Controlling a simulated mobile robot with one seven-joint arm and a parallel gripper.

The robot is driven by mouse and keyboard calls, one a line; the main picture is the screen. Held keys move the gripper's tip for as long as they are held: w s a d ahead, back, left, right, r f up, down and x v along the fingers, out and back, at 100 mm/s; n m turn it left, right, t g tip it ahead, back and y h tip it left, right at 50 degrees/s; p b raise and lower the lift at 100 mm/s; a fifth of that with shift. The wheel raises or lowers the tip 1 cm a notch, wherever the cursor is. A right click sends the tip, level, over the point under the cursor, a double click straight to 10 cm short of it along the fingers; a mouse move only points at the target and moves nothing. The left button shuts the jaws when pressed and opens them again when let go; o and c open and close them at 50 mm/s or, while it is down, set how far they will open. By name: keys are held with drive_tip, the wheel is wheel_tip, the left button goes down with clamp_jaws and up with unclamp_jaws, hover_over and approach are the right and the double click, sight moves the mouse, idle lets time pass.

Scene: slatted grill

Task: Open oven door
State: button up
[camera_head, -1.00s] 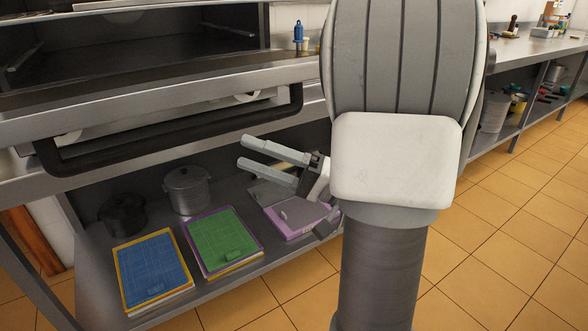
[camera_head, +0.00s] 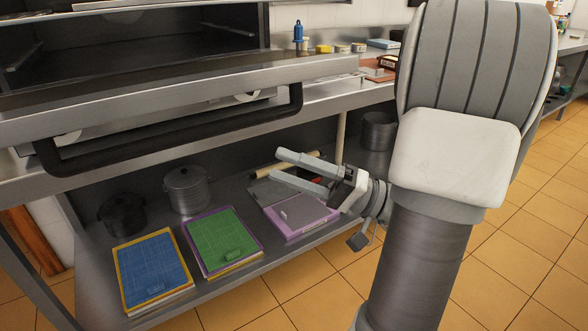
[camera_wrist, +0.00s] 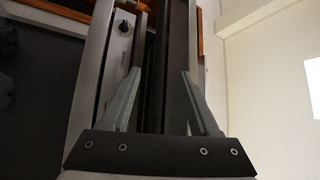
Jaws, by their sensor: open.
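The oven (camera_head: 130,45) is at the upper left in the head view, its dark cavity exposed. Below the cavity, a steel ledge or lowered door panel (camera_head: 180,92) juts forward; I cannot tell which. A black bar handle (camera_head: 180,140) runs along below its front edge. My gripper (camera_head: 276,166) is open and empty, below and right of the handle's right end, apart from it, fingers pointing left. In the wrist view, my gripper (camera_wrist: 160,74) shows both fingers spread, with a long dark bar (camera_wrist: 178,60) seen between them, perhaps the handle.
The lower shelf holds dark and grey pots (camera_head: 187,189), a blue board (camera_head: 152,268), a green board (camera_head: 222,242) and a purple board (camera_head: 298,214). Tiled floor (camera_head: 510,235) is open at the right.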

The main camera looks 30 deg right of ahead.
drive_tip(key=shift+s+d+f, duration=0.1)
drive_tip(key=shift+s+d, duration=0.15)
idle(0.5)
